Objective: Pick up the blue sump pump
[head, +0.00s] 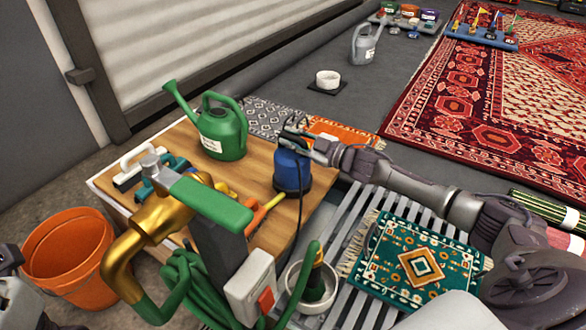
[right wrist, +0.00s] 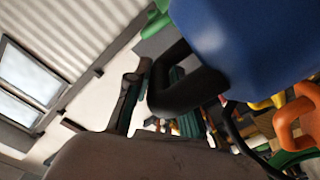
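The blue sump pump (head: 292,171) stands upright on the wooden board (head: 258,182) in the head view, with a dark handle on top. My right gripper (head: 299,140) reaches in from the right at its top, fingers apart around the handle area. In the right wrist view the blue pump body (right wrist: 255,45) fills the upper right, and its black handle (right wrist: 178,78) is close to a dark finger, with a gap between them. The exact contact is hidden. My left gripper does not show clearly.
A brass tap (head: 158,215) and green hose (head: 190,285) are in front. A teal rug (head: 420,262) lies on the slatted rack at right. An orange bucket (head: 75,255) stands at left.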

